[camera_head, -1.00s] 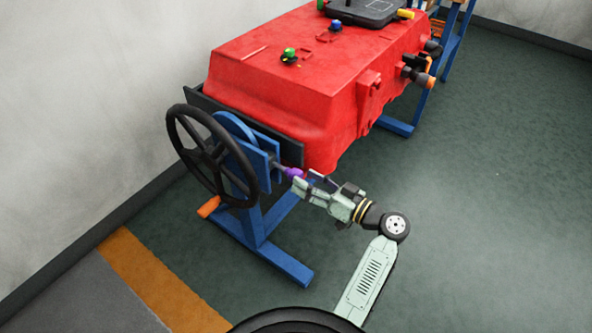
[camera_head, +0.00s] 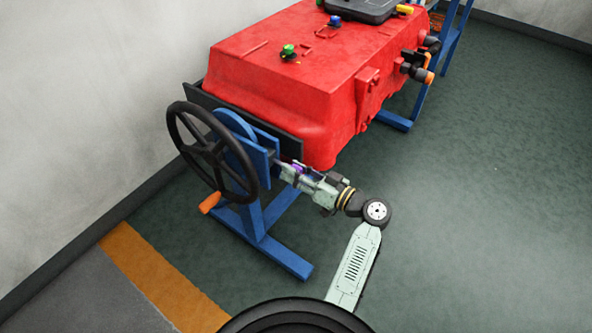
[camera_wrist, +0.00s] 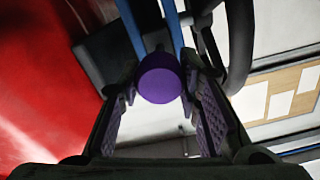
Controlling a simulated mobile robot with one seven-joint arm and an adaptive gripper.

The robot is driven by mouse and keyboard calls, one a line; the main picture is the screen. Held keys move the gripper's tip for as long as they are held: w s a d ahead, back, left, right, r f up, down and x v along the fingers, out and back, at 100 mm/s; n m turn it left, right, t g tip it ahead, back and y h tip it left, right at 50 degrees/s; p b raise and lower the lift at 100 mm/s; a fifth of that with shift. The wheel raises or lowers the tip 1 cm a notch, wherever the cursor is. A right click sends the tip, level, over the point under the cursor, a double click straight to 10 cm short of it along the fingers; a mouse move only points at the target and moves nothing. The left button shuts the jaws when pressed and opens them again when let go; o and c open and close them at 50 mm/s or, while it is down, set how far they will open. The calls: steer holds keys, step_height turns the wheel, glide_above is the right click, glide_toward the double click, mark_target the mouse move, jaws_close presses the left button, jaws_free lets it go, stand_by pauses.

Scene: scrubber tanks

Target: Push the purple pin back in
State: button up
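The purple pin (camera_head: 298,168) is on the blue stand beside the black handwheel. In the wrist view its round purple end (camera_wrist: 159,78) faces me, between the far ends of my fingers. My gripper (camera_head: 287,170) is open, with one finger on each side of the purple end. In the wrist view (camera_wrist: 160,85) narrow gaps seem to show beside the purple end, but I cannot tell whether either finger touches it.
The black handwheel (camera_head: 212,152) with an orange handle (camera_head: 210,202) is just left of the pin. The red tank (camera_head: 300,85) rises close behind my gripper. The blue stand's foot (camera_head: 285,257) spreads on the floor below. The green floor (camera_head: 480,220) on the right is clear.

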mark_target(282, 163)
jaws_close()
stand_by(0.3)
steer(key=b+x, duration=0.2)
steer(key=x, duration=0.2)
steer(key=shift+a+f, duration=0.15)
steer(key=shift+w, duration=0.15)
steer(key=o, duration=0.6)
jaws_free()
steer(key=shift+a, duration=0.1)
steer(key=v, duration=1.2)
